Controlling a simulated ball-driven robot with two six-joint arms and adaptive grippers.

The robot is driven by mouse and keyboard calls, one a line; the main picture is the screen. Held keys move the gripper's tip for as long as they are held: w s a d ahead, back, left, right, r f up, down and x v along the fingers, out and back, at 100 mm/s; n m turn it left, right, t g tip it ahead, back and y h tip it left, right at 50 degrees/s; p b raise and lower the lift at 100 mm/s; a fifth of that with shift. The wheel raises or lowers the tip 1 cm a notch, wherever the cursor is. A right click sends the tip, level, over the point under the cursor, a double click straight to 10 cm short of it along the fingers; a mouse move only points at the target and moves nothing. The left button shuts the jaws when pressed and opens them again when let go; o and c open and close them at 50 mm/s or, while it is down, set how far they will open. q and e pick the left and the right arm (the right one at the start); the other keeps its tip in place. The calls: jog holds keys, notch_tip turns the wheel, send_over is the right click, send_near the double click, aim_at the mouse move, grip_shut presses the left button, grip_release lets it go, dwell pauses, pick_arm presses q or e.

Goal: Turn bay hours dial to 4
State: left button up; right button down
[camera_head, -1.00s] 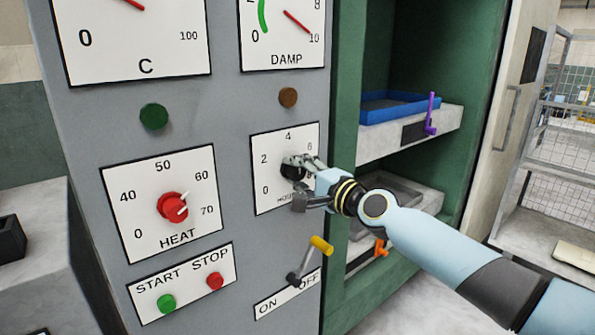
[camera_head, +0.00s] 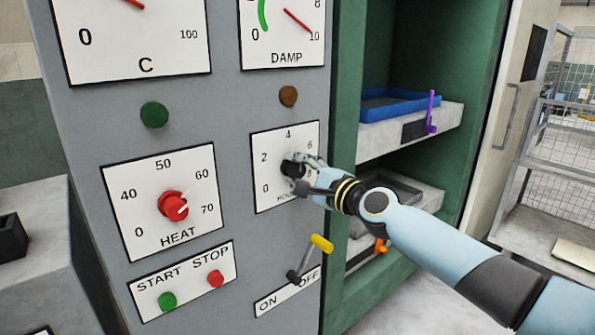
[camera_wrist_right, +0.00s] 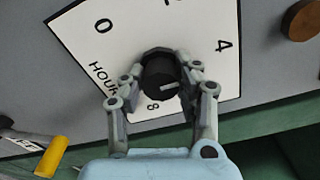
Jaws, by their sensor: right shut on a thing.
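The bay hours dial is a black round knob (camera_head: 290,168) on a white plate (camera_head: 262,192) marked from 0 to 8. In the wrist view the knob (camera_wrist_right: 155,62) sits between the two fingers of my right gripper (camera_wrist_right: 160,80). In the head view my right gripper (camera_head: 303,173) reaches the knob from the right and is shut on it. The knob's white mark shows in the wrist view and points to the right and slightly up, roughly toward the side where 6 is hidden by a finger. My left gripper is in neither view.
A red HEAT knob (camera_head: 173,206) is to the left. Below are START and STOP buttons (camera_head: 216,279) and a yellow-handled ON/OFF lever (camera_head: 321,243), close under my right gripper.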

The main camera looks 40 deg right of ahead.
jog(key=c, duration=0.9)
grip_release()
jog(key=shift+d, duration=0.1)
